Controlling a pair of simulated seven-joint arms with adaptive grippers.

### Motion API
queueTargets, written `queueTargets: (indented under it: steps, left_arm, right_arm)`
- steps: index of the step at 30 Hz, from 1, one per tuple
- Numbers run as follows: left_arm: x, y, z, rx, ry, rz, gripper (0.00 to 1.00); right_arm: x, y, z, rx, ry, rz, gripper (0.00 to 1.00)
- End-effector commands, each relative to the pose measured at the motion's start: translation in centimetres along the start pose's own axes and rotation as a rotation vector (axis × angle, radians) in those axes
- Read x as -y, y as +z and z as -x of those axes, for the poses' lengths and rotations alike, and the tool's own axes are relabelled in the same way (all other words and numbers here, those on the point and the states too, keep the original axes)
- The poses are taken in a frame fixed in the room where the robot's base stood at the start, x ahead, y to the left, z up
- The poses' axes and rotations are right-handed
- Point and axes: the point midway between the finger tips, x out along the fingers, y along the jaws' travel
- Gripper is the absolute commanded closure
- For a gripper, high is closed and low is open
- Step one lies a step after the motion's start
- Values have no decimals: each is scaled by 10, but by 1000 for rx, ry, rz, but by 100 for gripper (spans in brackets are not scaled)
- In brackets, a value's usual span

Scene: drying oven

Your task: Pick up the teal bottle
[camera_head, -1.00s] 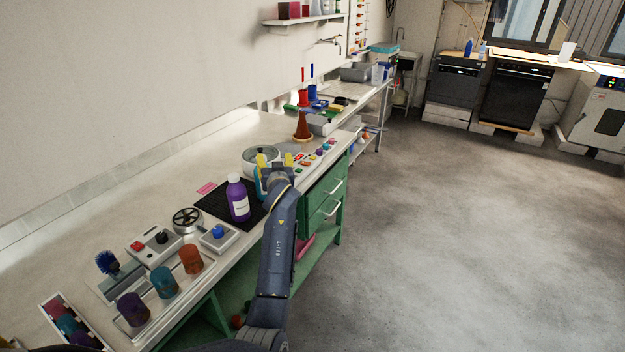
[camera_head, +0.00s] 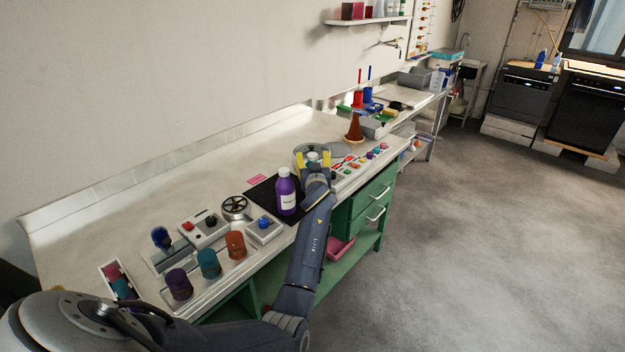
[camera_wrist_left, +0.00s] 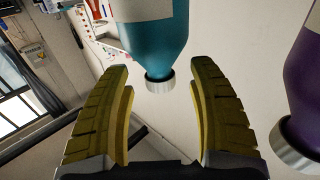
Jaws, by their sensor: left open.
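The teal bottle (camera_wrist_left: 152,30) shows in the left wrist view, with its silver cap (camera_wrist_left: 160,80) pointing toward the gripper. The cap sits between the spread yellow fingers, with gaps on both sides. My left gripper (camera_wrist_left: 158,84) is open. In the head view my left gripper (camera_head: 312,158) is at the bench, just behind and right of the purple bottle (camera_head: 286,192). A pale cap shows between its fingers there; the gripper and arm hide most of the teal bottle. My right gripper is not in view.
The purple bottle also stands close on the right in the left wrist view (camera_wrist_left: 308,85). Both bottles are by a black mat (camera_head: 262,189). A round pan-like device is behind the gripper. Purple, teal and orange cups (camera_head: 236,245) stand front left. The bench's wall side is clear.

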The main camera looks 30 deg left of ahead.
Motion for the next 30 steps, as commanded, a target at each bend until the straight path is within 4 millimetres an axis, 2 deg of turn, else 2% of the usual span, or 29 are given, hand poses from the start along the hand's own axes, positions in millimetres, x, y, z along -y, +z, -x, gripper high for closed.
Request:
queueTargets:
  steps: [5, 14, 30]
  left_arm:
    - [0, 0, -12, -1, 0, 0, 40]
    - [0, 0, -13, 0, 0, 0, 39]
    - [0, 0, -13, 0, 0, 0, 100]
  right_arm:
    - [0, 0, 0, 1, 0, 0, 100]
    - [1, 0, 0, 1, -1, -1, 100]
    - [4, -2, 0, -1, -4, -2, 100]
